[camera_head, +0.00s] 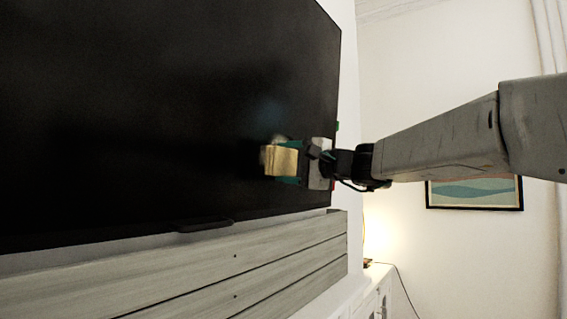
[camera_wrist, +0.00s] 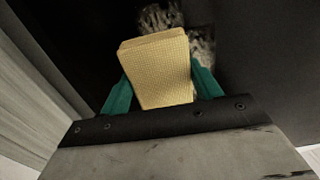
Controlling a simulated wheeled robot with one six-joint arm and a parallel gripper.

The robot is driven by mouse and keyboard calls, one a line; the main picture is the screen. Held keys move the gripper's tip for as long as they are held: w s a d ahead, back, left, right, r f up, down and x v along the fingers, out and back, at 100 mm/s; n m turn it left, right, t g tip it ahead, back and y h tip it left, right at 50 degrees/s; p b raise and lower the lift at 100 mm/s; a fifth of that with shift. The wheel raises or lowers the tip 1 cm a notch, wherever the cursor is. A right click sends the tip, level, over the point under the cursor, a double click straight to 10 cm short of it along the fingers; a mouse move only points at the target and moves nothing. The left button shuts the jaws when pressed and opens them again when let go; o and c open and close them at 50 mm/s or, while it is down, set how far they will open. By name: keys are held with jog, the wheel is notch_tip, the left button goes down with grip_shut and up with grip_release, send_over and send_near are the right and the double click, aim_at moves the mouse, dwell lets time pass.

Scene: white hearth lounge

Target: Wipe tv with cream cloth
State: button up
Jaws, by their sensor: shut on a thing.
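The TV (camera_head: 150,110) is a large black screen filling the left of the head view. It also shows as a dark surface in the wrist view (camera_wrist: 255,70). My gripper (camera_head: 282,162) is in front of the screen's lower right part. Its green fingers show on both sides of the cream cloth (camera_wrist: 158,70), a yellowish, textured block, and are shut on it. The cloth also shows in the head view (camera_head: 279,160), close to the screen. I cannot tell whether it touches the screen.
Grey wooden panelling (camera_head: 230,275) runs below the TV. A white cabinet (camera_head: 365,295) stands at the lower right, near a glowing light. A framed picture (camera_head: 475,193) hangs on the white wall behind my arm. Mottled grey patches (camera_wrist: 160,18) show beyond the cloth in the wrist view.

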aim_at(277, 161)
jog(key=shift+w+d, duration=2.1)
jog(key=shift+w, duration=0.6)
jog(key=shift+s+a, duration=1.4)
jog(key=shift+s, duration=0.15)
jog(key=shift+s+a, duration=0.6)
jog(key=shift+s, duration=0.25)
jog(key=shift+s+a, duration=0.55)
jog(key=shift+s, duration=0.25)
jog(key=shift+s+a, duration=0.6)
jog(key=shift+s, duration=0.25)
jog(key=shift+s+a, duration=1.1)
jog(key=shift+s, duration=0.2)
jog(key=shift+d+r, duration=0.1)
jog(key=shift+r, duration=1.1)
jog(key=w+d, duration=0.8)
jog(key=w, duration=0.2)
jog(key=shift+w+d, duration=0.15)
jog(key=shift+w, duration=0.2)
jog(key=shift+s, duration=0.1)
